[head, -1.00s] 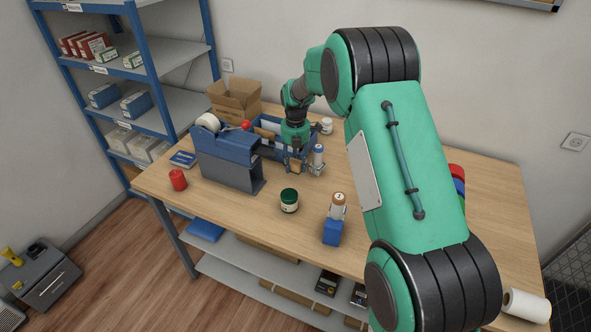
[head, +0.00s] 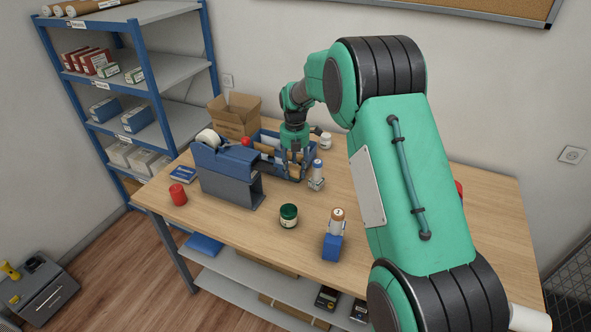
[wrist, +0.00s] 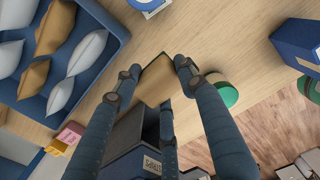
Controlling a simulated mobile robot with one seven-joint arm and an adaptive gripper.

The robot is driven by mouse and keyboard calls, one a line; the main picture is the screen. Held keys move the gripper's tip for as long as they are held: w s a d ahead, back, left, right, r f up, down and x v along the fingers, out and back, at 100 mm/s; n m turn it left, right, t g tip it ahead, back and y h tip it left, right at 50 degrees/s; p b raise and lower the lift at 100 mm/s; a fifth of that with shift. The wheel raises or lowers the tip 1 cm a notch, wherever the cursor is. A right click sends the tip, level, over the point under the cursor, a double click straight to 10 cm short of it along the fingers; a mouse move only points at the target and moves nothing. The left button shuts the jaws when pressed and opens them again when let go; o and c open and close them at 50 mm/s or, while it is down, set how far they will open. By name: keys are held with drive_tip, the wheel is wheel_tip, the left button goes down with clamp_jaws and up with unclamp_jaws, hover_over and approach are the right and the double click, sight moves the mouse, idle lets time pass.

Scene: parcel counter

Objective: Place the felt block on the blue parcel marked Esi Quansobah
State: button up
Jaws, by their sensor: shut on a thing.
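My gripper (head: 293,170) is shut on the felt block, above the table between the blue-grey stand and a small white bottle. In the wrist view the felt block (wrist: 156,82), tan with a dark edge, sits between the fingertips of my gripper (wrist: 158,72). In the head view the fingers largely hide it. A blue box (head: 332,248) stands near the table's front edge, apart from my gripper, with a brown-capped bottle at its top. A blue box also shows at the right of the wrist view (wrist: 296,45). I cannot read the name Esi Quansobah on any parcel.
The blue-grey stand (head: 230,172) is left of my gripper, with a blue tray of pouches (wrist: 112,48) behind. The white bottle (head: 316,177) stands close right. A green-lidded jar (head: 288,216) and red can (head: 178,194) stand nearer the front. Bare tabletop lies around the jar.

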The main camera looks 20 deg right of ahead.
sight(295, 168)
wheel_tip(295, 168, up, 15)
drive_tip(key=s+d+m+p, duration=0.3)
drive_tip(key=d+m+p, duration=0.15)
drive_tip(key=d, duration=0.95)
drive_tip(key=s+d+m+p, duration=0.2)
drive_tip(key=d+m+p, duration=0.3)
drive_tip(key=d, duration=0.9)
drive_tip(key=s+d+m+p, duration=0.2)
drive_tip(key=s+d+m, duration=0.25)
drive_tip(key=d, duration=0.45)
drive_tip(key=s+d+m+p, duration=0.25)
drive_tip(key=s+d, duration=0.35)
drive_tip(key=d, duration=0.3)
drive_tip(key=shift+m, duration=0.55)
drive_tip(key=f, duration=0.4)
drive_tip(key=shift+s+d+f, duration=0.1)
drive_tip(key=shift+d+f, duration=0.1)
drive_tip(key=shift+f, duration=0.2)
drive_tip(key=shift+f, duration=3.1)
